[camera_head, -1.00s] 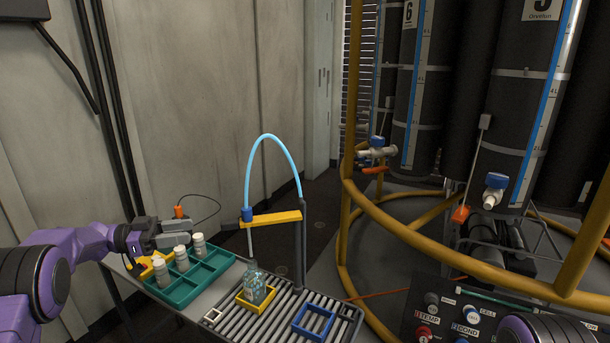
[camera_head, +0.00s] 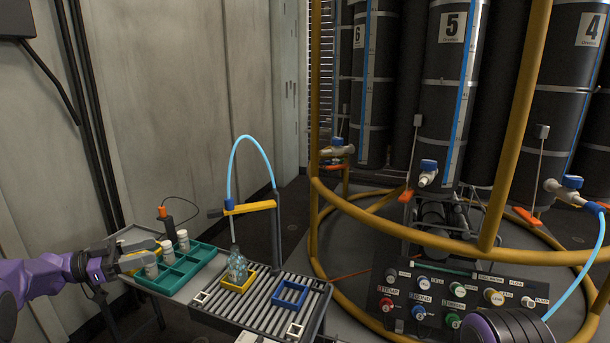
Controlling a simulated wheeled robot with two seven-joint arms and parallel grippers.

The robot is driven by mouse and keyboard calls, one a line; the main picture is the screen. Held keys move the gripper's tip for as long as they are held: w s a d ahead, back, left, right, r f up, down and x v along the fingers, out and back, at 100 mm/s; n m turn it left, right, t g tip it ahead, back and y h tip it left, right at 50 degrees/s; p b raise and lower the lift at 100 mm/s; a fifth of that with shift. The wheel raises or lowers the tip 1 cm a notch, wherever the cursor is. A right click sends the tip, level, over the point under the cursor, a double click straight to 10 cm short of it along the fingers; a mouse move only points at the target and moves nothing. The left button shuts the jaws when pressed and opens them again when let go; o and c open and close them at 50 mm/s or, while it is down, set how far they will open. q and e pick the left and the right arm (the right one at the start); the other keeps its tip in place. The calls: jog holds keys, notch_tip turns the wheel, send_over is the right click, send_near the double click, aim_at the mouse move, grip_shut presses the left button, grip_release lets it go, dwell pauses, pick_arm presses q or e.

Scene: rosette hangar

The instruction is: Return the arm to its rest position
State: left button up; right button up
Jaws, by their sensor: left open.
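My left arm comes in from the left edge in purple and dark grey. Its left gripper (camera_head: 136,255) is open and hangs by the near-left side of a green tray (camera_head: 187,280), close to the white-capped bottles. I see nothing held between its fingers. Several white bottles (camera_head: 183,240) stand along the tray's left row; the nearest is partly covered by the gripper. The right gripper is not in view. A dark rounded part at the bottom right (camera_head: 500,327) appears to be mine.
A slatted rack (camera_head: 262,305) holds a clear bottle (camera_head: 237,268) in a yellow frame and an empty blue frame (camera_head: 291,292). A blue hose (camera_head: 237,160) arches above. A control panel (camera_head: 450,300) and yellow rails (camera_head: 410,240) stand at right.

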pick_arm(q)
notch_tip(320, 180, down, 12)
jog(key=w+f+n+t+y+p, duration=0.1)
jog(key=n+t+y, duration=0.9)
jog(key=n, duration=0.2)
jog(key=s+d+f+n+g+y+p, duration=0.15)
jog(key=s+f+n+g+y, duration=0.35)
jog(key=s+f, duration=0.55)
jog(key=s+d+f+n+g+y+p, duration=0.1)
jog(key=s+d+f+g, duration=0.1)
jog(key=s, duration=0.9)
jog(key=s+d+f+n+g+y, duration=0.1)
jog(key=s+f+g, duration=0.3)
jog(key=s, duration=0.7)
jog(key=s+d+f+n+g+y+p, duration=0.1)
jog(key=s+d+f+g+y, duration=0.1)
jog(key=s, duration=0.8)
notch_tip(320, 180, down, 2)
jog(key=shift+s+d+f+g+y+p, duration=0.1)
jog(key=shift+s+d+g+y+p, duration=0.25)
jog(key=shift+d+g, duration=0.5)
jog(key=shift+a, duration=0.2)
